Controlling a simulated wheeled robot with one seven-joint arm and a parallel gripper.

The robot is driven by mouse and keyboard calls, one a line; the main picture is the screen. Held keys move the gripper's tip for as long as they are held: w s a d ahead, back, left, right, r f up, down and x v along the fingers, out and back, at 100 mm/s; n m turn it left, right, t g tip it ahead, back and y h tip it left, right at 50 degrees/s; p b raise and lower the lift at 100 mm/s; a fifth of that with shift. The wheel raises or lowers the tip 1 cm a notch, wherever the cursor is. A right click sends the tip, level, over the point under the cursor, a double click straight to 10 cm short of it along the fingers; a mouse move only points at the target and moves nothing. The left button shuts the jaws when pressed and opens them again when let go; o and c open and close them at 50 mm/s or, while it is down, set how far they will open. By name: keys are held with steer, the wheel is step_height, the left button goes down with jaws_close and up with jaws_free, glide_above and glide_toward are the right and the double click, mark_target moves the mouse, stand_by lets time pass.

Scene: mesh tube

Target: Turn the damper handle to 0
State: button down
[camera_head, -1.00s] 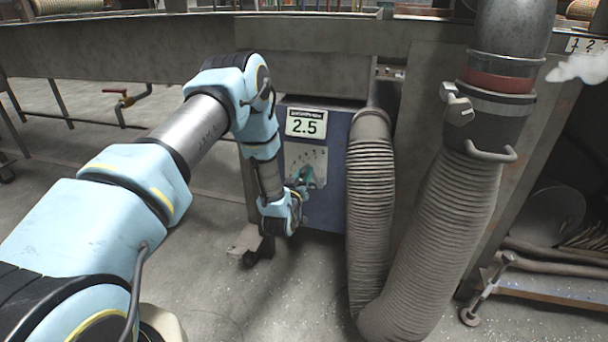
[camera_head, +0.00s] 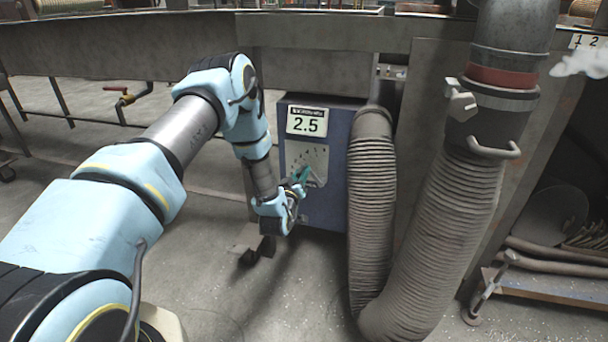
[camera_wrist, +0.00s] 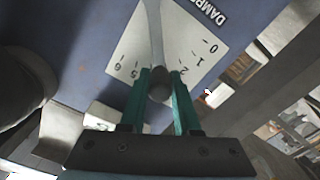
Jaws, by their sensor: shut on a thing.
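A blue damper box with a white numbered dial plate (camera_head: 315,158) stands ahead. In the wrist view the dial (camera_wrist: 195,45) shows 0, 1 and 2 on the right and 5 and 6 on the left. The grey damper handle (camera_wrist: 155,40) runs down from the top edge to a rounded end. Its end lies between the 2 and the 5; the numbers there are hidden. My gripper (camera_head: 301,175) is at the dial, its teal fingers on both sides of the handle end. It also shows in the wrist view (camera_wrist: 160,82), shut on the handle.
A "2.5" sign (camera_head: 306,123) is on the box above the dial. A ribbed grey hose (camera_head: 370,215) stands close to the right of the box, with a larger hose (camera_head: 440,235) and its clamped pipe beyond. The floor left of the box is mostly clear.

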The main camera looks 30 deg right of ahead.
step_height(320, 180, down, 7)
steer(key=w+a+n+b, duration=0.2)
steer(key=n+b, duration=0.2)
steer(key=n, duration=0.6)
steer(key=shift+r+b, duration=0.15)
steer(key=shift+b, duration=0.2)
steer(key=shift+a, duration=0.1)
steer(key=c, duration=0.6)
jaws_free()
steer(key=p+v, duration=0.2)
steer(key=v, duration=0.8)
steer(key=shift+s+a, duration=0.3)
